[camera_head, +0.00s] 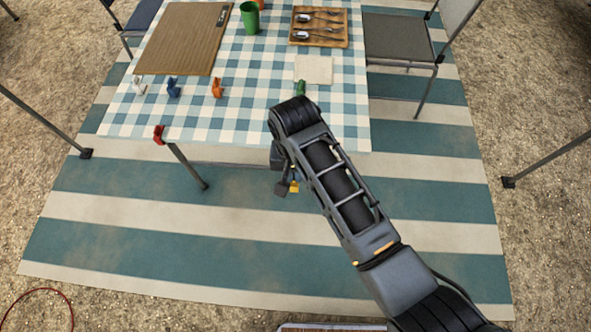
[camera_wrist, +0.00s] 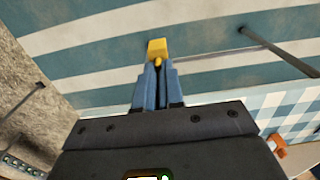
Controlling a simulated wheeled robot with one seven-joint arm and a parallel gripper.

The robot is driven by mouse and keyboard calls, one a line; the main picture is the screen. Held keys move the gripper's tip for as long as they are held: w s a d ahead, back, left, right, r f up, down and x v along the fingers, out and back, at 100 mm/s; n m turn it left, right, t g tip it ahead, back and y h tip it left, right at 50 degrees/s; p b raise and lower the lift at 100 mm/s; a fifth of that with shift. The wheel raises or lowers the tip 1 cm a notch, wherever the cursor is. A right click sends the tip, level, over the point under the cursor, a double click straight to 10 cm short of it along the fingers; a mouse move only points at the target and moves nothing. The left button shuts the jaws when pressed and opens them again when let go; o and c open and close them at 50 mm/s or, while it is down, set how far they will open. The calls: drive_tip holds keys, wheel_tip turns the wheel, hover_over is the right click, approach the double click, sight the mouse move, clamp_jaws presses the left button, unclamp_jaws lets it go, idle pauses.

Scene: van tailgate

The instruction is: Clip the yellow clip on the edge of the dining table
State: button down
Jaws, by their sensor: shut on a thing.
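The yellow clip (camera_head: 294,187) is held at the end of my gripper (camera_head: 286,185), in front of and below the near edge of the dining table (camera_head: 235,133). In the wrist view the yellow clip (camera_wrist: 157,48) sits between the fingertips of my gripper (camera_wrist: 157,72), with the striped rug behind it. The table has a blue and white checked cloth. A red clip (camera_head: 158,134) is on its near left edge. My arm hides part of the near right edge.
White (camera_head: 139,86), blue (camera_head: 173,88), orange (camera_head: 217,88) and green (camera_head: 300,88) clips stand on the tabletop. A wooden board (camera_head: 183,40), green cup (camera_head: 249,17), cutlery tray (camera_head: 319,27) and napkin (camera_head: 314,70) lie farther back. A chair (camera_head: 400,40) stands right. The near edge between the red clip and my arm is clear.

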drive_tip(key=shift+w+f, duration=0.35)
drive_tip(key=shift+w, duration=0.4)
drive_tip(key=w+f+b, duration=0.2)
drive_tip(key=w+b, duration=0.3)
drive_tip(key=w, duration=0.1)
drive_tip(key=shift+d, duration=0.15)
drive_tip(key=shift+w+r, duration=0.1)
drive_tip(key=shift+w, duration=0.05)
idle(0.4)
drive_tip(key=shift+w, duration=0.3)
idle(0.3)
drive_tip(key=shift+w+b, duration=0.3)
drive_tip(key=shift+b, duration=0.05)
drive_tip(key=shift+w+b, duration=0.45)
drive_tip(key=shift+w, duration=0.35)
drive_tip(key=shift+w, duration=0.25)
drive_tip(key=shift+w+d+b, duration=0.1)
drive_tip(key=shift+w+b, duration=0.45)
drive_tip(key=shift+w, duration=0.1)
idle(0.4)
